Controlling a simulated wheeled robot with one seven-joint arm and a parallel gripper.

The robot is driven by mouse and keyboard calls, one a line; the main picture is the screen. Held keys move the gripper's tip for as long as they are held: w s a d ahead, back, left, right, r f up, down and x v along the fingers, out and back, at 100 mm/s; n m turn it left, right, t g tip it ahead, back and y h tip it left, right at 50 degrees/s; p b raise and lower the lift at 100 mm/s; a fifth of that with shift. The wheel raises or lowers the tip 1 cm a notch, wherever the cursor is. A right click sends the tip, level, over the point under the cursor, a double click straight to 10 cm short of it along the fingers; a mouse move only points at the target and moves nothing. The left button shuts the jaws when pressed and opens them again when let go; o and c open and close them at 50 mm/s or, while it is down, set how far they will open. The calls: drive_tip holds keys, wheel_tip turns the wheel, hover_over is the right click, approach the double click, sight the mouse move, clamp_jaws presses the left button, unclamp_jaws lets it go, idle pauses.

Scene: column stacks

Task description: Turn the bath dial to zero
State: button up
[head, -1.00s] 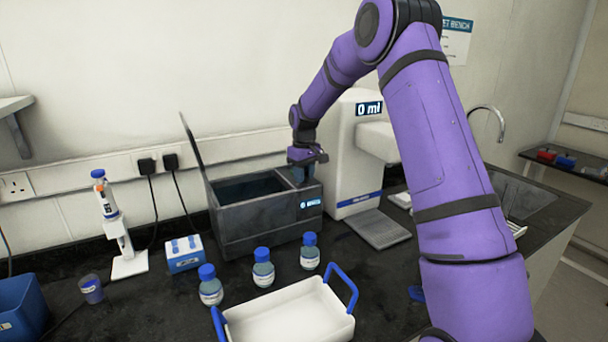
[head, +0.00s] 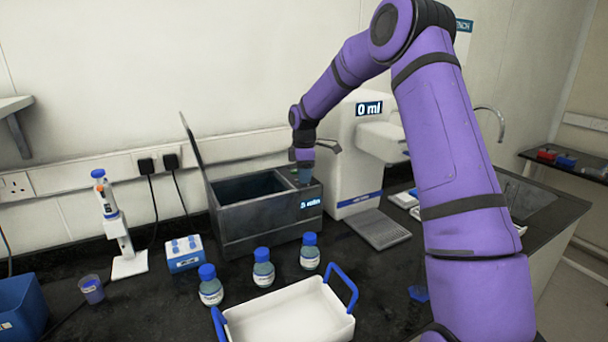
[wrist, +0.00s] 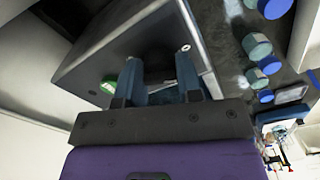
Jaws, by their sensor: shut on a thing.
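The bath is a dark grey box (head: 262,222) with an open basin and its lid (head: 191,150) raised at the left. A small lit display (head: 311,203) sits on its front right; its text is too small to read surely. My gripper (head: 304,180) points straight down onto the bath's top right, beside the basin. In the wrist view its two blue-grey fingers (wrist: 160,78) reach down to the bath's top (wrist: 125,42). They are shut on the bath dial, which the fingers and shadow mostly hide, so its pointer and marks cannot be read.
A white dispenser (head: 352,150) reading "0 ml" stands close to the right of the bath. Several blue-capped bottles (head: 263,268) and a white tray (head: 290,315) with blue handles stand in front. A blue-and-white rack (head: 184,254) and a pipette stand (head: 128,262) are at left.

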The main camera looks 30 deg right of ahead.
drive_tip(key=shift+n, duration=2)
drive_tip(key=o, duration=0.9)
drive_tip(key=shift+o, duration=0.2)
wheel_tip(320, 180, up, 11)
drive_tip(key=shift+f, duration=0.1)
